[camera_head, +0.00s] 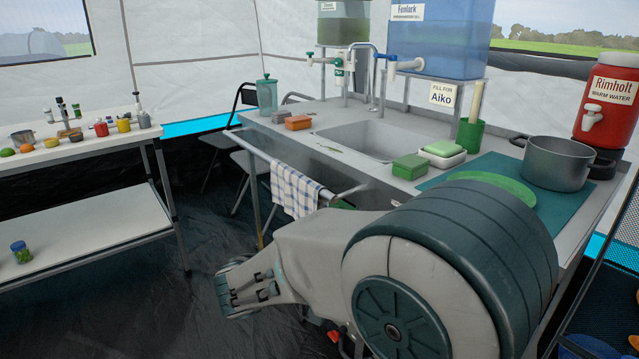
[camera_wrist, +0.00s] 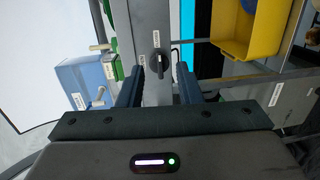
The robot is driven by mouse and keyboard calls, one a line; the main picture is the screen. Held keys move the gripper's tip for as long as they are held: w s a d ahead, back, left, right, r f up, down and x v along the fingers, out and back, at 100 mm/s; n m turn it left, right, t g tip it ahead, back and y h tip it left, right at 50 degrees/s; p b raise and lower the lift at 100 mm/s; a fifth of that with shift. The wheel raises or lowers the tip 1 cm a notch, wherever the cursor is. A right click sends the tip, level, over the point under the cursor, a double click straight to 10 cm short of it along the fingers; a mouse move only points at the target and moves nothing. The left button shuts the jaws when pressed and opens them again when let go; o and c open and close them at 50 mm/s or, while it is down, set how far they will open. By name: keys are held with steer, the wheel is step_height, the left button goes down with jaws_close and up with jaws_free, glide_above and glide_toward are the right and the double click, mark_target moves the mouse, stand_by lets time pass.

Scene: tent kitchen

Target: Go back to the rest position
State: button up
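In the wrist view, my gripper (camera_wrist: 160,82) has its two dark fingers apart, with nothing held between them. A grey upright panel with a black knob (camera_wrist: 160,62) shows between and beyond the fingers, and I see no contact with it. In the head view, my own arm fills the lower middle, in front of the sink counter (camera_head: 300,139). I cannot make out the fingers in that view.
The counter carries a pot (camera_head: 556,165), a red Rimholt water jug (camera_head: 607,105), a green sponge (camera_head: 410,167) and a lidded green jar (camera_head: 266,96). A checked towel (camera_head: 296,189) hangs in front. A side table (camera_head: 80,145) stands left. Dark floor between is clear. The wrist view shows a yellow bin (camera_wrist: 250,28).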

steer(key=s+d+r+m+g+y+p, duration=0.3)
steer(key=s+d+r+g+y+p, duration=0.4)
steer(key=s+d+r+p, duration=0.6)
steer(key=s+a+r+m+y+p, duration=0.1)
steer(key=a+r+m+y+p, duration=0.1)
steer(key=r+p, duration=0.3)
steer(key=s+a+r+m+t+y+p, duration=0.1)
steer(key=r+y+p, duration=0.4)
steer(key=p, duration=0.8)
steer(key=shift+s+a+r+m, duration=0.4)
steer(key=shift+s+a+r, duration=0.35)
steer(key=shift+a, duration=0.35)
steer(key=shift+o, duration=0.5)
